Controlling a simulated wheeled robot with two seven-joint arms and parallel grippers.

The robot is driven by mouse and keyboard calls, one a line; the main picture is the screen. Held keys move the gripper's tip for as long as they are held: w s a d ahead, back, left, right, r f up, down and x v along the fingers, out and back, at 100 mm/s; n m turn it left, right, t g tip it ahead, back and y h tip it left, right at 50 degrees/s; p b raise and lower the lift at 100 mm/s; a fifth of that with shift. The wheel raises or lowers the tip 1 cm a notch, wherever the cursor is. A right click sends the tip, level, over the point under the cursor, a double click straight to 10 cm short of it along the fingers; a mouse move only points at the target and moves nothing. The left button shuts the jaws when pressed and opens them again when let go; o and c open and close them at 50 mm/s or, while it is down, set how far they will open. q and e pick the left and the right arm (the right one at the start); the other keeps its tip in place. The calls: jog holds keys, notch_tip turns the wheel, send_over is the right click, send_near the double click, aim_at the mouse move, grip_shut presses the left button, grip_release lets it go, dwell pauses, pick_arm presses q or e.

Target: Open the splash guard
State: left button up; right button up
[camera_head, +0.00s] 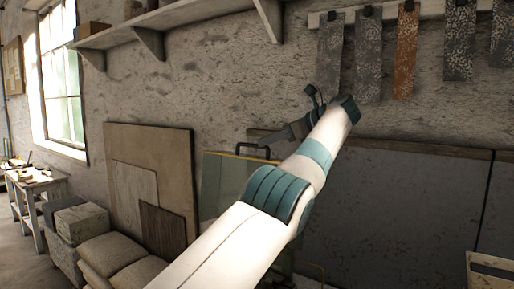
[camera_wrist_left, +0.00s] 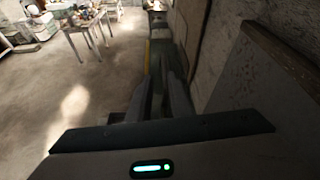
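The splash guard appears to be the clear, greenish panel (camera_head: 224,182) with a yellow top edge, standing upright in front of the leaning boards. A dark bracket-like handle (camera_head: 254,149) shows at its top edge. My left arm crosses in front and hides much of the panel's right side. My left gripper (camera_head: 268,139) points left, close to the handle; I cannot tell whether it touches it. In the left wrist view the dark fingers (camera_wrist_left: 160,82) reach forward beside a thin yellow edge (camera_wrist_left: 147,58); their tips are dark and blurred. My right gripper is not in view.
Boards (camera_head: 150,140) lean on the wall behind the panel. Stacked sacks (camera_head: 113,253) and blocks (camera_head: 80,221) stand at lower left. A small table (camera_head: 38,184) stands by the window. A shelf (camera_head: 165,18) and hanging sample strips (camera_head: 405,50) are above. Open floor (camera_wrist_left: 60,90) shows in the wrist view.

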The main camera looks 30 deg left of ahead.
pick_arm(q)
jog(key=p+v, duration=0.2)
jog(key=v, duration=0.5)
jog(key=shift+d, duration=0.2)
jog(key=shift+d+r, duration=0.1)
jog(key=shift+d, duration=0.3)
